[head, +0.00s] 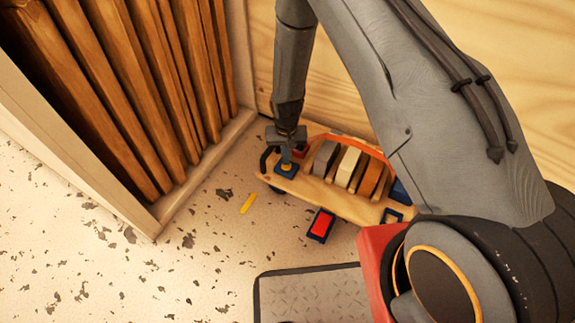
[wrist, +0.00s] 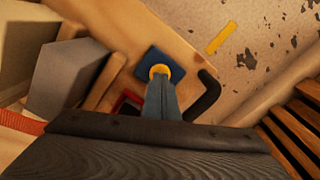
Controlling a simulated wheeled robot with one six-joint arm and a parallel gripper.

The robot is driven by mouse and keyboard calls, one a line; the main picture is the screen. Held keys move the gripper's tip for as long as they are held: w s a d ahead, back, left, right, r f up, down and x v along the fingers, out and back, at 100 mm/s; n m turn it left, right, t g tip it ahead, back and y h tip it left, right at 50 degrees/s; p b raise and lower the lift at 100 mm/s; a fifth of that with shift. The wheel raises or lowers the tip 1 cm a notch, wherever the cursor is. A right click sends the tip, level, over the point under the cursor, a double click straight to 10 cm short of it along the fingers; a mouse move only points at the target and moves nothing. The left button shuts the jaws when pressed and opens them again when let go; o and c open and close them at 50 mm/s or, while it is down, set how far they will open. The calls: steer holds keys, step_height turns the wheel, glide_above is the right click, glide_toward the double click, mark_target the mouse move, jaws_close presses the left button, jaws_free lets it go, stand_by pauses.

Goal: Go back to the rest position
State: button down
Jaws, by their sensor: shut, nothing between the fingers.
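My gripper (head: 287,165) points down over the left end of a low wooden board (head: 311,188) in the head view. Its fingers are shut with nothing between them. In the wrist view the closed fingertips (wrist: 161,85) are right at a round yellow piece (wrist: 159,71) on a dark blue square (wrist: 147,66). I cannot tell whether they touch it. The fingers and the gripper body hide part of the board.
Grey, white and brown blocks (head: 347,167) stand in a row on the board. A slatted wooden crate (head: 150,90) rises at left, and a wooden wall stands behind. A red-and-blue box (head: 321,225) and a yellow strip (head: 249,202) lie on the speckled floor (head: 120,265).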

stand_by(0.5)
steer(key=s+a+r+n, duration=0.1)
steer(key=s+a+r, duration=0.2)
steer(key=r, duration=0.6)
steer(key=s+a+r+n, duration=0.1)
steer(key=s+a+r, duration=0.2)
steer(key=r, duration=0.6)
steer(key=s+a+r+n, duration=0.1)
steer(key=s+a+r, duration=0.2)
steer(key=r, duration=0.6)
steer(key=s+d+r+n+y, duration=0.1)
steer(key=s+r+n, duration=0.1)
steer(key=s+r, duration=0.75)
steer(key=s+d+r+n, duration=0.15)
steer(key=s+r, duration=0.45)
steer(key=s, duration=0.6)
steer(key=d+r+m+p, duration=0.3)
steer(key=d+r+p, duration=0.7)
steer(key=r+p, duration=0.3)
steer(key=d+r+m+h+p, duration=0.1)
steer(key=d+r+m+p, duration=0.2)
steer(key=d+r+p, duration=0.7)
step_height(320, 180, up, 3)
steer(key=p, duration=0.9)
steer(key=shift+r, duration=0.15)
